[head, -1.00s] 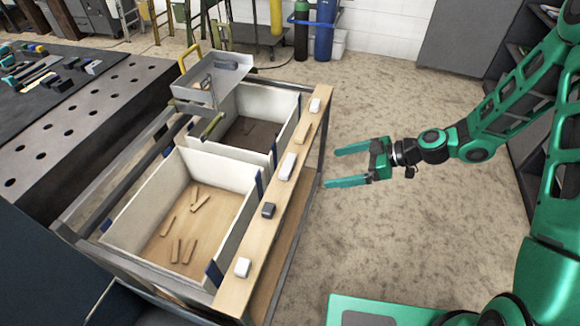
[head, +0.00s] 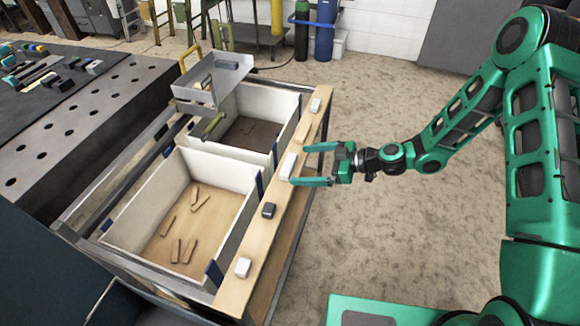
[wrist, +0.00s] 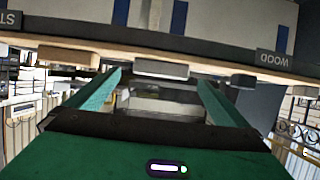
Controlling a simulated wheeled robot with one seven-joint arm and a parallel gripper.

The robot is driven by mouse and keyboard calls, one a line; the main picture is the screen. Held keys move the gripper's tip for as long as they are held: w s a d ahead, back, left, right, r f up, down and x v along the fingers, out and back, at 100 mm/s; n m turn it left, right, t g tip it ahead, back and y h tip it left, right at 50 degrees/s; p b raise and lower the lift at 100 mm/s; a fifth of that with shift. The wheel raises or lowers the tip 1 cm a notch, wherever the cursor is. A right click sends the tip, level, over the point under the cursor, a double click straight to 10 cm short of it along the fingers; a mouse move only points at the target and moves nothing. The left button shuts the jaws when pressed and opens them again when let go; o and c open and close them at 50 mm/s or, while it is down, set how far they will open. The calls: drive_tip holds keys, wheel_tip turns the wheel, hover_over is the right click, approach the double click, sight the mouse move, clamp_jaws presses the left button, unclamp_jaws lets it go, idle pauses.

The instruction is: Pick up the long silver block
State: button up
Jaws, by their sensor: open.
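The long silver block (head: 287,166) lies on the narrow wooden ledge, between a wooden block and a dark block. My gripper (head: 299,164) is open beside the ledge, its fingers pointing left toward the silver block. One fingertip is on the far side of the block and one on the near side; I cannot tell how deep the block sits between them. In the wrist view the silver block (wrist: 161,69) shows just beyond and between the open fingertips (wrist: 159,78). Nothing is held.
On the ledge (head: 258,236) also stand a wooden block (head: 303,135), a dark block (head: 268,210) and white blocks at the far (head: 315,105) and near (head: 243,267) ends. Left of it are two bins (head: 152,214). The floor to the right is clear.

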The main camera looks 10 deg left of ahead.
sight(293, 164)
drive_tip(key=x, duration=0.4)
drive_tip(key=shift+a, duration=0.15)
drive_tip(key=c, duration=1.3)
